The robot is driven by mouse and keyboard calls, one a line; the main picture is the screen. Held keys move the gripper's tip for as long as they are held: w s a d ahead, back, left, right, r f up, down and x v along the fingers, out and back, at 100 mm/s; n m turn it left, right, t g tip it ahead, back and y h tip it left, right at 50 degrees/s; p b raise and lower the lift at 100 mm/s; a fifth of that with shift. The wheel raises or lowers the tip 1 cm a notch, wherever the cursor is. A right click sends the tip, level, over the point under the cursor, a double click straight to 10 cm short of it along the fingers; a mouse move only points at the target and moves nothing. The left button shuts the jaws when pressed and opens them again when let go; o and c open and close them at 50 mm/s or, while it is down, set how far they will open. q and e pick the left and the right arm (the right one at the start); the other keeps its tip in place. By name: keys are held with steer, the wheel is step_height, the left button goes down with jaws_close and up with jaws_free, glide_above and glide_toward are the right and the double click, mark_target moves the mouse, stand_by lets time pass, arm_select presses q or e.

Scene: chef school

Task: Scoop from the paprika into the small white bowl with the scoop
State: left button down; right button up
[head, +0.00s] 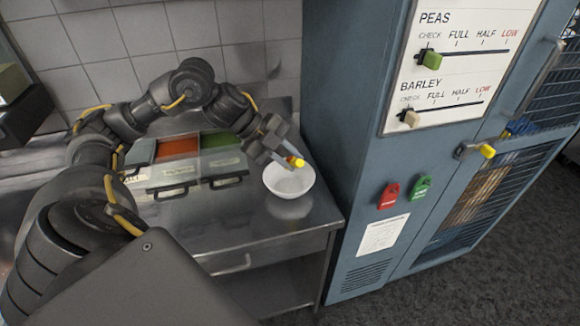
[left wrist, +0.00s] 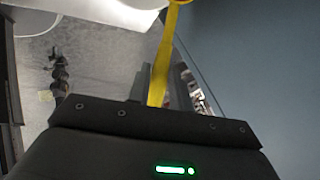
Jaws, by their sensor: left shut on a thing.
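My left gripper (head: 280,150) is shut on the yellow scoop (head: 295,161), at the upper edge of the small white bowl (head: 290,186). Little of the scoop shows in the head view. In the left wrist view its yellow handle (left wrist: 165,62) runs up to the top edge, and part of the white bowl (left wrist: 110,12) shows at the top. I cannot tell whether the scoop's head holds anything. The bowl sits on the steel counter, and its inside looks white where visible. The paprika (head: 177,147) is the orange-red fill of the middle bin, left of the bowl. My right gripper is out of view.
A bin with green contents (head: 218,140) stands right of the paprika, and a pale bin (head: 140,153) stands left. The steel counter (head: 215,216) is clear in front. A tall blue cabinet (head: 345,130) closes off the right side; a tiled wall stands behind.

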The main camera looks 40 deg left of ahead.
arm_select(q)
steer(key=b, duration=0.1)
steer(key=n+t+b, duration=0.1)
steer(key=shift+w+a+r+n+h+b, duration=0.15)
steer(key=shift+a+r+n+h+b, duration=0.15)
steer(key=shift+h+b, duration=0.1)
stand_by(0.5)
stand_by(1.0)
